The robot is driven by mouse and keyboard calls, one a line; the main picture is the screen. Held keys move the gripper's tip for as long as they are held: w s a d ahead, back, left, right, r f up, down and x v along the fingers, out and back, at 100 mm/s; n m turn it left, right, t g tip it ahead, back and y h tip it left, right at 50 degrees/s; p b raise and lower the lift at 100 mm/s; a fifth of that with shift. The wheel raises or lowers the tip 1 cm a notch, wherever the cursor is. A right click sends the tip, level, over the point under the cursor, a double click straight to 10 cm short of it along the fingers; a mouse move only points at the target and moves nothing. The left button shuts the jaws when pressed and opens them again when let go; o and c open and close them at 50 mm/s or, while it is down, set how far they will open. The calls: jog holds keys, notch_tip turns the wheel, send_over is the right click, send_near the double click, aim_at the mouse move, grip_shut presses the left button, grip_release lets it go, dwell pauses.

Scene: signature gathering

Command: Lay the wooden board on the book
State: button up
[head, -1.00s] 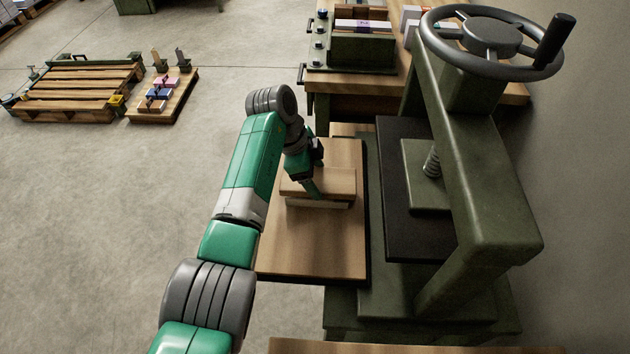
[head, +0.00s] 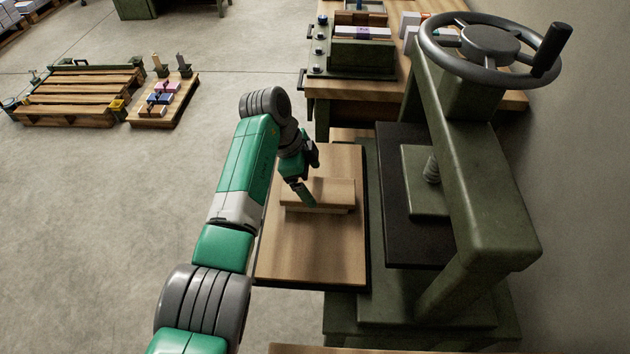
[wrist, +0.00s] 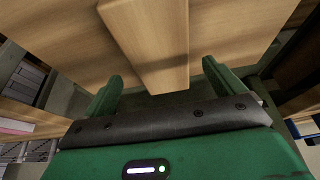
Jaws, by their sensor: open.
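The small wooden board (head: 332,187) lies flat in the head view, on top of a thin pale block (head: 335,211) that looks like the book; most of that block is hidden under it. Both rest on a large wooden plate (head: 310,255). My gripper (head: 311,184) is at the board's left end with its fingers apart. In the wrist view, the board (wrist: 150,40) reaches in between the two open green fingers of my gripper (wrist: 162,74), with a visible gap to each finger.
A green press with a handwheel (head: 490,45) and dark platen (head: 390,165) stands close on the right. A workbench (head: 360,95) with a green box is behind. A pallet (head: 75,95) and small parts board (head: 150,112) lie far left. The floor between is clear.

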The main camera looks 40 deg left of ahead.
jog(key=p+v, duration=0.2)
jog(key=v, duration=0.7)
jog(key=shift+r, duration=0.15)
